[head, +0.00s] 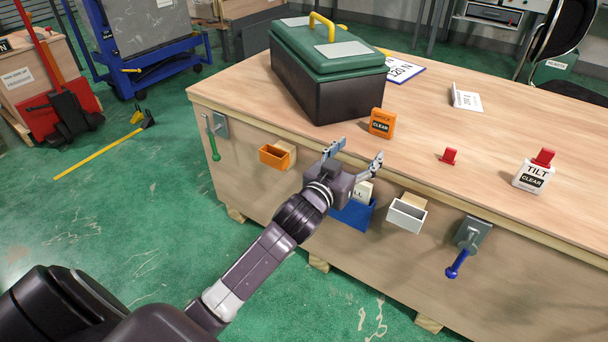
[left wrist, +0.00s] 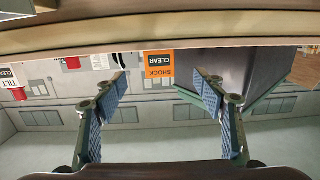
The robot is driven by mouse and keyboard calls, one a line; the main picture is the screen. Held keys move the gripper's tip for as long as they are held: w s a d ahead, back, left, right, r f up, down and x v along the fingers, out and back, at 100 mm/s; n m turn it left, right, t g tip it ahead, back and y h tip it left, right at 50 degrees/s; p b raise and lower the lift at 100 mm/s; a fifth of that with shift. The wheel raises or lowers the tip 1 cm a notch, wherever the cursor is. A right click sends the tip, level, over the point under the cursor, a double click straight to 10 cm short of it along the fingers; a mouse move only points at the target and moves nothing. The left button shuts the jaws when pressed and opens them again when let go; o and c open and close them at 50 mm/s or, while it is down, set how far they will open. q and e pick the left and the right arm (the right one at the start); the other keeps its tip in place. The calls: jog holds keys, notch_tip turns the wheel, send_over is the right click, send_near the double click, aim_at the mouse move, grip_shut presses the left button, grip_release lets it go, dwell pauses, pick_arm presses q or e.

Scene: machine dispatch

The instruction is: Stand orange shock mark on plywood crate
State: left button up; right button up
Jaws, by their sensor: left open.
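The orange shock mark (head: 381,123), lettered SHOCK and CLEAR, stands upright on the top of the plywood crate (head: 425,145), near its front edge and in front of the green toolbox. My left gripper (head: 355,157) is open and empty at the crate's front edge, just short of the mark, with its fingers pointing towards it. In the left wrist view the orange shock mark (left wrist: 158,64) shows between and beyond the two spread fingertips (left wrist: 160,82), apart from both. My right gripper is in neither view.
A green toolbox (head: 325,75) stands behind the mark. A white TILT mark (head: 530,178) and a small red piece (head: 449,156) are to the right. Orange (head: 275,156), blue (head: 352,214) and white (head: 406,216) holders and a blue-handled clamp (head: 466,248) project from the crate's front.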

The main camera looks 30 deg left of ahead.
pick_arm(q)
jog(key=s+f+g, duration=0.4)
jog(key=s+f, duration=0.5)
jog(key=f, duration=0.1)
jog(key=s+d+f+m+g, duration=0.1)
jog(key=s+f+g, duration=0.3)
jog(key=s, duration=0.9)
jog(key=s+d+f+g, duration=0.2)
jog(key=s+f+g, duration=0.2)
jog(key=s+f, duration=0.4)
jog(key=s, duration=0.6)
jog(key=shift+s+f+m+g, duration=0.2)
jog(key=shift+s+m+g, duration=0.05)
jog(key=shift+m+g, duration=0.15)
